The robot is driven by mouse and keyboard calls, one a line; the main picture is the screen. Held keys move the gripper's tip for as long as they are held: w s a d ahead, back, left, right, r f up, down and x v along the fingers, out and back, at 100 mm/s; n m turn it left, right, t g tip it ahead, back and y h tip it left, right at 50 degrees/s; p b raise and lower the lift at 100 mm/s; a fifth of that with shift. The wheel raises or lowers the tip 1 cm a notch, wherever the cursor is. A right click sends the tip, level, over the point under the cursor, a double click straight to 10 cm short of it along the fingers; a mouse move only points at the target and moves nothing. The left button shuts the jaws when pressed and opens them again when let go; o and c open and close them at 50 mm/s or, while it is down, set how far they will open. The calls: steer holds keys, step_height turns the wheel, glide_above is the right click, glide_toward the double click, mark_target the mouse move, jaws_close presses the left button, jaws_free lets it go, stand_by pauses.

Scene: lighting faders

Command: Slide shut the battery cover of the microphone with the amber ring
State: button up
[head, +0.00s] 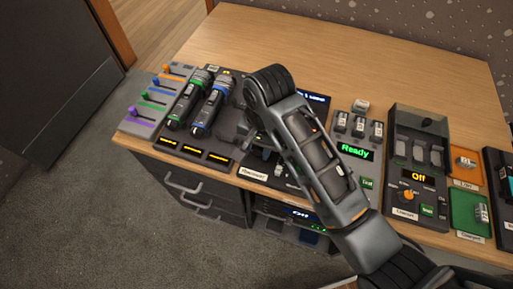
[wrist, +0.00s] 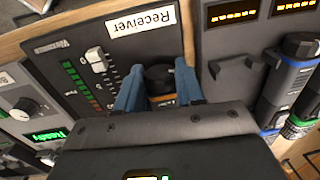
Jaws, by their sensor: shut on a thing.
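My gripper (wrist: 160,78) shows in the wrist view with two blue fingers on either side of a dark, round-ended piece with an amber band (wrist: 166,98). It looks like the microphone with the amber ring. The fingers are shut on it, in front of the Receiver panel (wrist: 75,50). My gripper body hides the rest, and I cannot make out the battery cover. In the head view my arm covers this spot. The green-ringed microphone (head: 185,103) and blue-ringed microphone (head: 209,108) lie side by side in the dock (head: 164,141).
Beside the held piece, an empty dock clip (wrist: 235,70) shows. The Receiver's white fader (wrist: 96,58) is close to one finger. Coloured faders (head: 150,100) stand at the left. A panel reading Ready (head: 355,150) and a clear-covered unit reading Off (head: 418,177) stand at the right. The back desktop (head: 370,50) is clear.

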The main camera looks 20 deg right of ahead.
steer(key=shift+w+d, duration=0.6)
steer(key=shift+w, duration=0.3)
steer(key=o, duration=1.1)
steer(key=shift+r, duration=0.1)
steer(key=r, duration=0.2)
steer(key=r+p, duration=0.1)
steer(key=r, duration=0.4)
steer(key=shift+s+d+r+p, duration=0.25)
steer(key=shift+r+p, duration=0.05)
